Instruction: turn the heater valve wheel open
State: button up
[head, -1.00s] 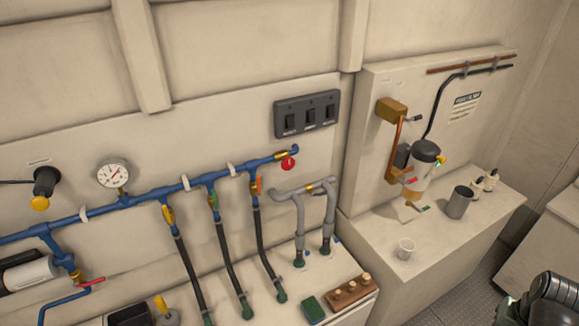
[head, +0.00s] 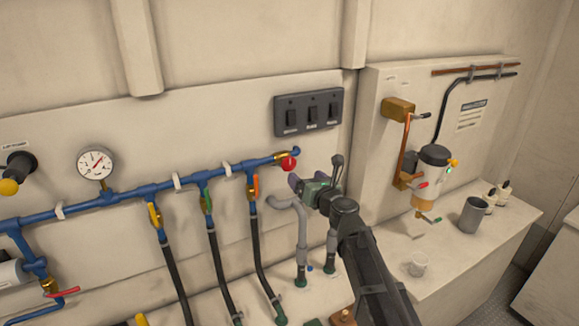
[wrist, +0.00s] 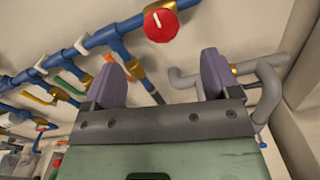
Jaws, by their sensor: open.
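A round red valve wheel (head: 289,163) with a white mark sits on a brass fitting at the right end of the blue pipe (head: 140,190). It also shows in the wrist view (wrist: 161,25), ahead of and above the gap between my fingers. No readable label names it as the heater valve. My gripper (head: 315,174) is just right of the wheel in the head view, with its fingers spread and nothing between them. In the wrist view my gripper (wrist: 161,72) shows two purple pads apart, not touching the wheel.
Grey bent pipes (head: 300,225) stand below and beside my gripper. A black switch panel (head: 309,112) is on the wall above. Several hoses with coloured lever valves hang to the left. A grey cup (head: 473,214) and a clear cup (head: 418,264) stand on the right counter.

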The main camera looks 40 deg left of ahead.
aim_at(290, 164)
jog(key=x, duration=1.1)
jog(key=shift+f, duration=0.1)
jog(key=c, duration=0.9)
